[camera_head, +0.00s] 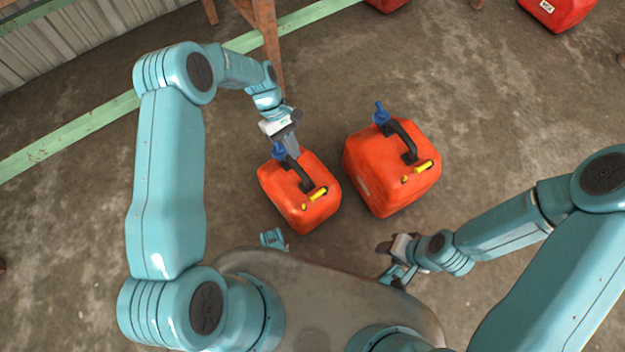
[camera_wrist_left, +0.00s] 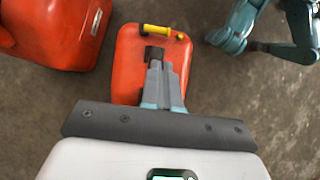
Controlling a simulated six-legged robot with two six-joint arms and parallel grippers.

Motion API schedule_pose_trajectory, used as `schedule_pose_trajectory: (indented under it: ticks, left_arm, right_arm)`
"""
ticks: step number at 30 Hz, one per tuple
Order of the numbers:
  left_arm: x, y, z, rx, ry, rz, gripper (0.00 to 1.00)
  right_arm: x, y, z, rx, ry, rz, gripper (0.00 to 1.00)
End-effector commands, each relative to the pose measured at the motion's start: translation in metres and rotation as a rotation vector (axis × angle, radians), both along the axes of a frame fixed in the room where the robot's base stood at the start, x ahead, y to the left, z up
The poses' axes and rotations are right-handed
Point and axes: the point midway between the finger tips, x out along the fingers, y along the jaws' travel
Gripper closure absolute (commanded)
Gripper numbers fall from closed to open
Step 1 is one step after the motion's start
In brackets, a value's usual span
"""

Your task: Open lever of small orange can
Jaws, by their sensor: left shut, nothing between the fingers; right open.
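The small orange can (camera_head: 322,207) stands upright on the floor in front of me. It has a blue lever (camera_head: 278,152) at its far end, a black handle (camera_head: 303,179) and a yellow piece (camera_head: 318,194) at its near end. My left gripper (camera_head: 291,147) is shut and empty, right beside the blue lever; I cannot tell whether they touch. In the left wrist view the shut fingers (camera_wrist_left: 164,78) cover the lever and most of the handle of the can (camera_wrist_left: 128,65). My right gripper (camera_head: 388,260) is open and empty, low at the right, away from both cans.
A larger orange can (camera_head: 362,180) stands close on the right, also in the left wrist view (camera_wrist_left: 62,40). A wooden leg (camera_head: 270,45) stands behind my left wrist. More red cans (camera_head: 556,12) are at the back.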

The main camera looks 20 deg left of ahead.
Motion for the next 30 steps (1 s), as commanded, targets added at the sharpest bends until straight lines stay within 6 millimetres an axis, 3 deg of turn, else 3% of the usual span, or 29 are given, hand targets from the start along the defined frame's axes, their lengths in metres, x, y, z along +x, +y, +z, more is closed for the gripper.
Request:
schedule_pose_trajectory:
  ticks: [7,11,24,30]
  left_arm:
    - [-0.004,-0.001,-0.002,0.0,0.0,-0.001,1.0]
    - [-0.007,-0.006,-0.012,-0.001,0.002,-0.002,1.0]
    - [-0.031,-0.048,-0.089,0.0,0.001,-0.004,1.0]
    - [-0.038,-0.061,-0.111,-0.001,0.001,-0.004,1.0]
  right_arm:
    - [0.0,0.0,-0.001,0.0,0.0,0.0,0.57]
    - [0.001,-0.001,-0.005,0.0,-0.001,-0.003,0.57]
    - [0.007,-0.006,-0.033,-0.005,-0.012,-0.026,0.57]
    - [0.01,-0.008,-0.044,-0.007,-0.02,-0.034,0.57]
